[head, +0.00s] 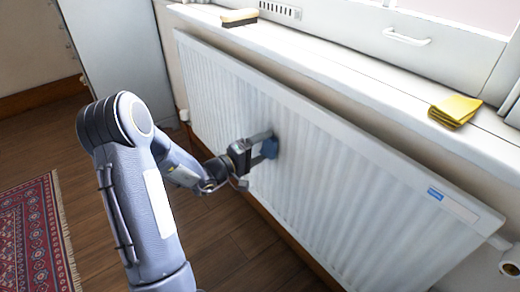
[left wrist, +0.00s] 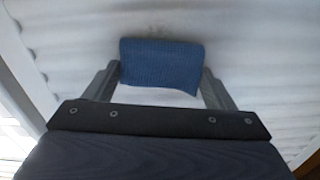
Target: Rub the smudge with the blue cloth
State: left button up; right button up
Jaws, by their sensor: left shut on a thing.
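The blue cloth (left wrist: 160,66) is between the fingers of my left gripper (head: 264,147), which is shut on it. In the head view the blue cloth (head: 269,148) is at the front face of the white radiator (head: 330,165). In the left wrist view the cloth is close to the ribbed white surface; I cannot tell for certain whether it touches. A faint grey smudge (left wrist: 157,31) shows on that surface just above the cloth's upper edge in the left wrist view. The cloth may hide part of it. My right gripper is not in view.
A yellow folded cloth (head: 455,110) lies on the white windowsill (head: 340,72) at right. A brush-like block (head: 239,17) lies on the sill at left. A red patterned rug (head: 35,235) covers the floor at left. A radiator valve (head: 510,262) sticks out at lower right.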

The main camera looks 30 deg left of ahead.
aim_at(280, 150)
pick_arm(q)
jog(key=shift+w, duration=0.1)
jog(key=shift+s+d+f+b, duration=0.15)
jog(key=shift+s+d+b, duration=0.25)
jog(key=shift+d+b, duration=0.35)
jog(key=shift+s+d+b, duration=0.25)
jog(key=shift+d, duration=0.3)
jog(key=shift+s+d+b, duration=0.2)
jog(key=shift+d+b, duration=0.05)
jog(key=shift+d, duration=0.3)
jog(key=shift+w+b, duration=0.15)
jog(key=shift+b, duration=0.3)
jog(key=shift+w+a+r+b, duration=0.1)
jog(key=shift+w+a, duration=0.2)
jog(key=shift+a, duration=0.3)
jog(key=shift+w+a+r+b, duration=0.1)
jog(key=shift+w+a, duration=0.2)
jog(key=shift+a, duration=0.3)
jog(key=shift+w+a+r+b, duration=0.1)
jog(key=shift+w+a, duration=0.2)
jog(key=shift+a, duration=0.3)
jog(key=shift+s+a+f, duration=0.15)
jog(key=shift+s+a, duration=0.05)
jog(key=shift+s, duration=0.1)
jog(key=shift+b+v, duration=0.55)
jog(key=shift+v, duration=2.1)
